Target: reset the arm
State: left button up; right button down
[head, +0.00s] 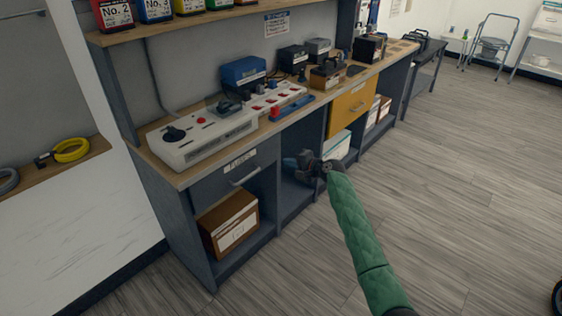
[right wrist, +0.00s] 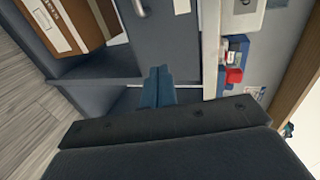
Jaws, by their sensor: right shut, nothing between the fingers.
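My right arm, in a green quilted sleeve, reaches up from the bottom of the head view. My right gripper (head: 290,163) is in front of the workbench, at the open bay right of the grey drawer. In the right wrist view its blue fingers (right wrist: 158,88) are together with nothing between them. The wrist body fills the lower part of that view. My left gripper does not show in either view.
A workbench (head: 178,176) carries a white control box (head: 205,135) and several small devices. A grey drawer (head: 236,172) and a yellow drawer (head: 352,105) are shut. A brown box (head: 229,225) stands in the lower left bay.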

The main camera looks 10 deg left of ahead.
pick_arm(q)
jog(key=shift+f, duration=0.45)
pick_arm(e)
jog(key=v, duration=0.2)
jog(key=shift+s+d+r, duration=0.1)
jog(key=shift+s+d, duration=0.1)
jog(key=shift+d, duration=0.1)
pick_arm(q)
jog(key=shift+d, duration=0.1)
